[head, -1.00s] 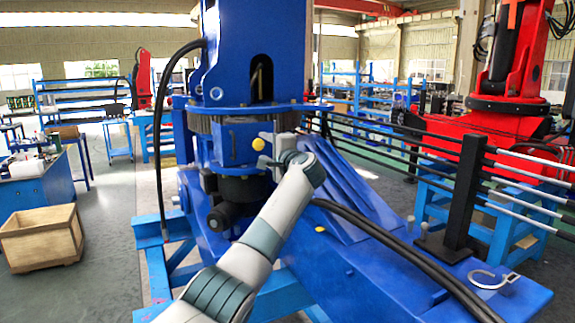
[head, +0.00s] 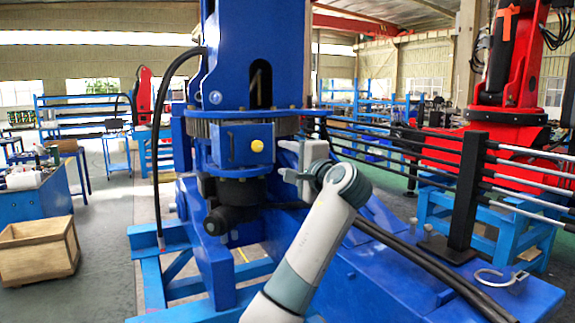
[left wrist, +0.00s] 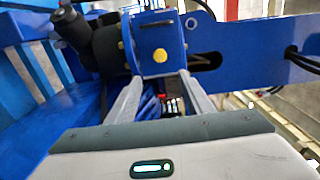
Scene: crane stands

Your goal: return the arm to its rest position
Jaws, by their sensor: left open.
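My left gripper (head: 287,176) is at the middle of the head view, at the end of my grey and white arm. It points left toward the blue crane's gearbox and is apart from the yellow button (head: 257,145) on the blue box there. In the left wrist view my two grey fingers (left wrist: 157,88) are spread with nothing between them. The yellow button (left wrist: 160,55) shows beyond the fingertips. My right gripper is in neither view.
The blue crane base (head: 395,275) lies below and right of my arm, with black cables, a black post (head: 467,190) and a metal hook (head: 500,278) on it. A wooden crate (head: 38,250) stands on the floor at left. The floor between is clear.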

